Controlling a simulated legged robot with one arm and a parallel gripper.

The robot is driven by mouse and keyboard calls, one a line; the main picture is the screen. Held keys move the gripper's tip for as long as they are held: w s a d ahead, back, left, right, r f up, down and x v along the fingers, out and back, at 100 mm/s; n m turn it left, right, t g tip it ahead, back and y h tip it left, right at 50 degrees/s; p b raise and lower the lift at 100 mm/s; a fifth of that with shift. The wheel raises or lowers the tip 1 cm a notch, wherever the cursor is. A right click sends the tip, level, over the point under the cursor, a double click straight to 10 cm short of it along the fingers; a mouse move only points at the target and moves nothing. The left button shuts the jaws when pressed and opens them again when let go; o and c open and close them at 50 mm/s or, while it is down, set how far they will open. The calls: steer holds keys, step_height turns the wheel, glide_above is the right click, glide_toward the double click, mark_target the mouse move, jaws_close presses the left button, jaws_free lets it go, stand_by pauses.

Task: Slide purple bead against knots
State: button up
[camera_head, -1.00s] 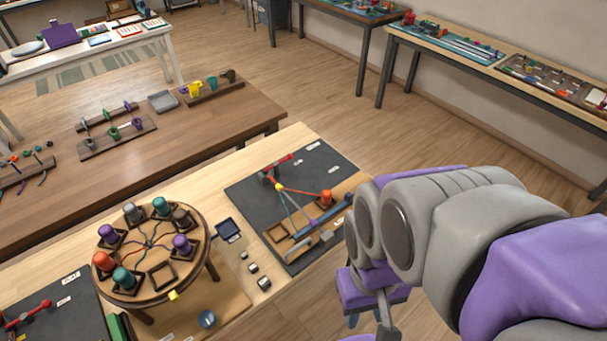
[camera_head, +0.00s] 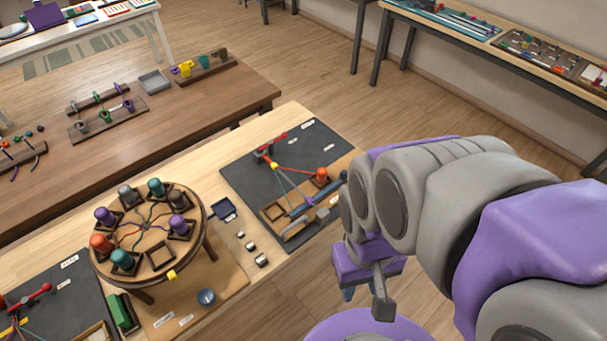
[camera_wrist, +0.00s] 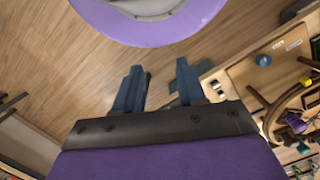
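A dark mat (camera_head: 245,182) on the light wooden table holds a cord setup. Cords run from a yellow bead (camera_head: 275,166) near a red clamp (camera_head: 272,143) toward a blue bar (camera_head: 302,208). A red-orange spool (camera_head: 321,177) stands beside them. A small greyish-purple piece (camera_head: 323,214) lies near the bar's right end; it is too small to tell whether it is the purple bead. No knots can be made out. My gripper (camera_head: 358,292) hangs right of the table's edge, apart from the setup. In the wrist view my gripper (camera_wrist: 158,78) is open and empty, over floor.
A round braiding stand (camera_head: 160,280) with several coloured spools stands left of the mat. A brown table (camera_head: 180,125) is behind. Wooden floor (camera_head: 400,120) is clear beyond the mat.

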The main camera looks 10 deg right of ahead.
steer(key=shift+o, duration=0.8)
steer(key=shift+w, duration=0.1)
steer(key=w+m, duration=0.1)
steer(key=w, duration=0.2)
steer(key=w+r+m, duration=0.1)
steer(key=w, duration=0.2)
steer(key=w+y, duration=0.1)
steer(key=w, duration=0.3)
steer(key=shift+a+r+m, duration=0.2)
steer(key=shift+r+m, duration=0.05)
steer(key=shift+m, duration=0.15)
steer(key=m+y, duration=0.3)
steer(key=m, duration=0.7)
glide_above(309, 199)
steer(key=w+d, duration=0.3)
steer(key=d, duration=0.3)
step_height(309, 199, down, 13)
steer(key=b+x, duration=0.2)
steer(key=x, duration=1.5)
steer(key=shift+s+d+b, duration=0.1)
steer(key=shift+s+b, duration=0.05)
steer(key=shift+b, duration=0.25)
jaws_close()
